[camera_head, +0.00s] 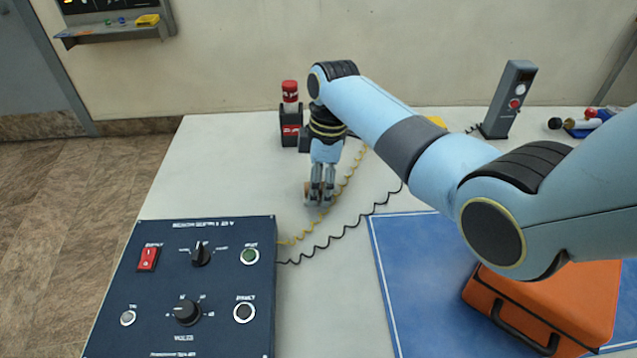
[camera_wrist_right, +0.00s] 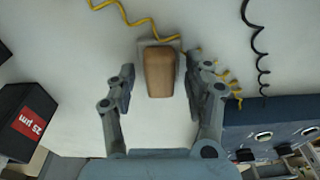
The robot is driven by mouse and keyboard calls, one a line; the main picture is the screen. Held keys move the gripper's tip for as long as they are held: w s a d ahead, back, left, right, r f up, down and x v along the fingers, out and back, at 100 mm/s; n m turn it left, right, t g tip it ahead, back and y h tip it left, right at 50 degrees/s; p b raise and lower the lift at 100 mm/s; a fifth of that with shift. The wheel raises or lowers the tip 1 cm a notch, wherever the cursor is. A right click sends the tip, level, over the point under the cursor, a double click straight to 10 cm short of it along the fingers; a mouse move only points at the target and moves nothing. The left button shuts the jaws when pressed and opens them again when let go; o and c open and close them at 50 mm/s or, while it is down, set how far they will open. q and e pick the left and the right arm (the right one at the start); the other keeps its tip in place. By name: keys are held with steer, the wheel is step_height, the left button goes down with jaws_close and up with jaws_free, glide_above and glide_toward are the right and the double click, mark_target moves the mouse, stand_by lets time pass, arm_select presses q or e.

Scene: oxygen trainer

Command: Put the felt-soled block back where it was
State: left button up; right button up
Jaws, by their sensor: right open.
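The felt-soled block (camera_wrist_right: 159,73) is a brown wooden block with a pale grey edge at its far end. It lies on the white table (camera_head: 225,170), between the fingertips of my right gripper (camera_wrist_right: 163,82) in the wrist view. Gaps show on both sides of the block, so the fingers are apart from it. In the head view my right gripper (camera_head: 321,199) points down close to the table, and its fingers mostly hide the block (camera_head: 308,194). My left gripper is not in view.
A yellow coiled cord (camera_head: 345,186) passes right beside the block. A dark control box (camera_head: 225,290) stands front left. A black holder with a red-capped bottle (camera_head: 290,97) is behind. An orange case (camera_head: 560,300) lies on a blue mat (camera_head: 410,285) at right.

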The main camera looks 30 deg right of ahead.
step_height(320, 180, up, 12)
steer(key=d, duration=0.1)
steer(key=shift+s+d+p, duration=0.15)
steer(key=shift+d+p, duration=0.05)
steer(key=shift+p, duration=0.2)
stand_by(0.3)
